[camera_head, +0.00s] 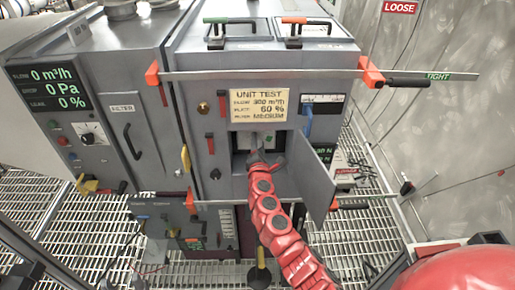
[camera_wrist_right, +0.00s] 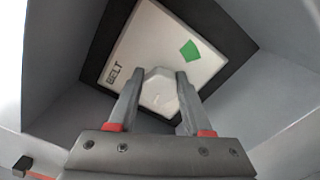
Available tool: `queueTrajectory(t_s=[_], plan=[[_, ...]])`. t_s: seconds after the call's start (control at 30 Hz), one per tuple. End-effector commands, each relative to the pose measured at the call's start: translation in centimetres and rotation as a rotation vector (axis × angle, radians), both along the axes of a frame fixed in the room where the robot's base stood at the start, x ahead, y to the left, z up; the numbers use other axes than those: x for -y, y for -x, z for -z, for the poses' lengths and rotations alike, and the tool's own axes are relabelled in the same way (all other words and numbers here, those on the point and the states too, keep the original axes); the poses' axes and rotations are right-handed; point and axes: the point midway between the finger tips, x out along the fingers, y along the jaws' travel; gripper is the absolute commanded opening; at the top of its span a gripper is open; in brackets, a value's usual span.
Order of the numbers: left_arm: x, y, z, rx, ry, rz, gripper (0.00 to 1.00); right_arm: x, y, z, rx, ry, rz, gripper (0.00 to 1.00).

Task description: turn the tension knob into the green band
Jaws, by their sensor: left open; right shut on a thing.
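The tension knob (camera_wrist_right: 160,84) is a pale block on a white plate (camera_wrist_right: 140,40) marked BELT, inside a grey recess. A green band (camera_wrist_right: 190,50) lies on the plate, up and right of the knob in the right wrist view. The knob's pointer direction is not clear. My right gripper (camera_wrist_right: 160,88) has its two fingers on either side of the knob, shut on it. In the head view my red right arm reaches into the recess (camera_head: 240,162) and hides most of the knob. My left gripper is not in view.
A grey door (camera_head: 318,185) stands open at the recess's right. A yellow UNIT TEST card (camera_head: 258,106) is above it. Metal bars with orange clamps (camera_head: 371,72) cross the cabinet front. A blue handle (camera_head: 307,122) sits near the opening. Grating floor (camera_head: 150,225) surrounds the cabinet.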

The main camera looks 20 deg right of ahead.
Motion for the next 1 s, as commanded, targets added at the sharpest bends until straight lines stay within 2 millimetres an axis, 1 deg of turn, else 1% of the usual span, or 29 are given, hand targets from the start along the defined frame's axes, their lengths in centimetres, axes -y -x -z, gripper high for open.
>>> queueTrajectory(t_s=[0.03,0.1,0.3,0.5,0.7,1.0], plan=[[0.0,0.0,0.9,0.000,0.000,0.000,0.50,0.1,0.0,0.4,0.015,-0.042,0.001,0.00],[0.0,0.0,1.5,0.000,0.000,0.000,0.50,0.1,0.0,0.5,0.033,-0.106,0.000,0.00],[0.0,0.0,3.1,0.000,0.000,0.000,0.50,0.1,0.0,0.5,0.080,-0.269,0.000,0.00],[0.0,0.0,4.3,0.000,0.000,0.000,0.50,0.1,0.0,0.4,0.117,-0.396,0.001,0.00],[0.0,0.0,5.0,0.000,0.000,0.000,0.50,0.1,0.0,0.5,0.137,-0.479,0.003,0.00],[0.0,0.0,5.3,0.000,0.000,0.000,0.50,0.1,0.0,0.4,0.149,-0.521,0.002,0.00]])
